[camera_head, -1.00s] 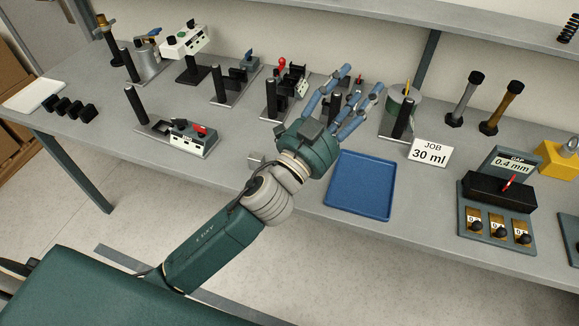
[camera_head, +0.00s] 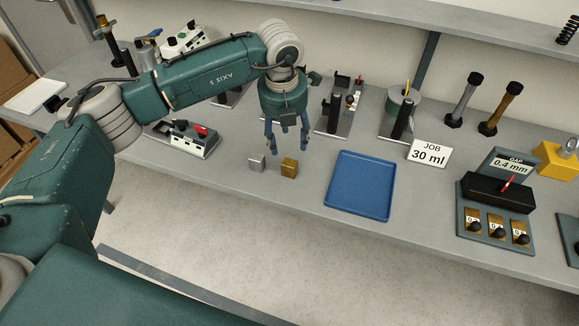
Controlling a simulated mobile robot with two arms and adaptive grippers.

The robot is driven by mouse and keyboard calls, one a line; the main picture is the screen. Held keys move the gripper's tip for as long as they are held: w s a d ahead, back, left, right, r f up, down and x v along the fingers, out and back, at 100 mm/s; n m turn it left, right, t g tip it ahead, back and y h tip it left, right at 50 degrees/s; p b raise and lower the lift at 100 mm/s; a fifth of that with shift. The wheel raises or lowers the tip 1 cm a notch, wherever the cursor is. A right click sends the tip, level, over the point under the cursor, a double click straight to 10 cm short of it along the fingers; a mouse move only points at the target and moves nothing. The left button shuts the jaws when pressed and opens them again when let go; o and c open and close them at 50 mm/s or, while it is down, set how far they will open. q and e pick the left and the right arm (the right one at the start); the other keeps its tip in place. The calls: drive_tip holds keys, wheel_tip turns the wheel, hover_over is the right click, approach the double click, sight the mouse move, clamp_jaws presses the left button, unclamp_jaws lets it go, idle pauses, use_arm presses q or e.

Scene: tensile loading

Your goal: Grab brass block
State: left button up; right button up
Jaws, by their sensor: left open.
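The brass block (camera_head: 289,168) is a small gold cube on the grey bench, near its front edge and left of the blue tray. My left gripper (camera_head: 287,145) points down above and slightly behind the brass block, with its fingers apart and nothing between them. It does not touch the block. A similar silver-grey block (camera_head: 257,163) sits just left of the brass one. My right gripper is not in view.
The blue tray (camera_head: 360,186) lies right of the blocks. A device with a red switch (camera_head: 192,138) is at the left. Black-posted fixtures (camera_head: 336,104) stand behind my gripper. The bench front edge is close.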

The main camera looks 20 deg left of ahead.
sight(290, 162)
use_arm(q)
drive_tip(key=f, duration=0.3)
drive_tip(key=shift+w+d+f+p, duration=0.1)
drive_tip(key=shift+w+f+p, duration=0.15)
drive_tip(key=shift+f+p, duration=0.15)
drive_tip(key=shift+s+f+p, duration=0.2)
drive_tip(key=shift+f+p, duration=0.25)
drive_tip(key=f, duration=0.1)
drive_tip(key=f+p, duration=0.2)
drive_tip(key=shift+s+d+f, duration=0.2)
drive_tip(key=shift+s+f, duration=0.05)
drive_tip(key=shift+f, duration=0.1)
drive_tip(key=shift+w+f, duration=0.15)
drive_tip(key=shift+f, duration=0.35)
drive_tip(key=shift+r, duration=0.1)
clamp_jaws()
